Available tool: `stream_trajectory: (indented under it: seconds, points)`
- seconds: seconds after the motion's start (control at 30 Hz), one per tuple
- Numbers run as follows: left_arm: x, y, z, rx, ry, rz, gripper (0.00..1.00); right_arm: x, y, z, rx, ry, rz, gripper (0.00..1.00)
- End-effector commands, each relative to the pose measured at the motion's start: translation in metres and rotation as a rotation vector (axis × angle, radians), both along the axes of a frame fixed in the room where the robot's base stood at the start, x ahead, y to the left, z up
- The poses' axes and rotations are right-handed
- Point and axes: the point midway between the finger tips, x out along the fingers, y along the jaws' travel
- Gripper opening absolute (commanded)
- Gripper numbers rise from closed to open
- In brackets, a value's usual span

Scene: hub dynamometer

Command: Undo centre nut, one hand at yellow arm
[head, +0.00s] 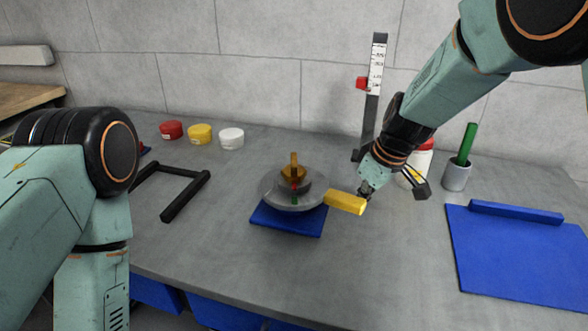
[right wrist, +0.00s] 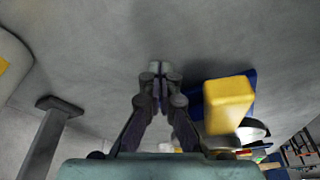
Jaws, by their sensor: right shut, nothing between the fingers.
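The hub is a round grey disc (head: 275,198) on a blue base plate (head: 290,222) in the middle of the bench. A brass-coloured centre nut (head: 294,172) stands upright on top of it. Small red and green marks show at its front. The yellow arm (head: 345,203) sticks out to the right of the disc; its end block also shows in the right wrist view (right wrist: 229,105). My right gripper (head: 366,194) is at the outer end of the yellow arm. In the right wrist view its fingertips (right wrist: 160,70) are together and empty, left of the yellow block. My left gripper is out of view.
A black frame (head: 185,197) lies left of the hub. Red, yellow and white pots (head: 200,134) stand behind. A blue tray (head: 520,260) lies right. The front bench is clear.

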Motion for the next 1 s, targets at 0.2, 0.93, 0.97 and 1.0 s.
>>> stream_trajectory:
  seconds: [0.2, 0.93, 0.97, 1.0]
  points:
    - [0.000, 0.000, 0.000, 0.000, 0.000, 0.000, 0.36, 0.000, 0.000, -0.004, 0.000, 0.000, 0.000, 0.00]
    - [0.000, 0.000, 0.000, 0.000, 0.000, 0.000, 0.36, 0.000, 0.000, 0.014, 0.001, 0.001, -0.001, 0.00]
    - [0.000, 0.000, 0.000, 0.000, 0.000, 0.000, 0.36, 0.000, 0.000, 0.014, 0.001, 0.001, -0.001, 0.00]
    - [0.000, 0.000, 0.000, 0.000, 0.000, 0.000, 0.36, 0.000, 0.000, 0.014, 0.000, 0.000, -0.001, 0.00]
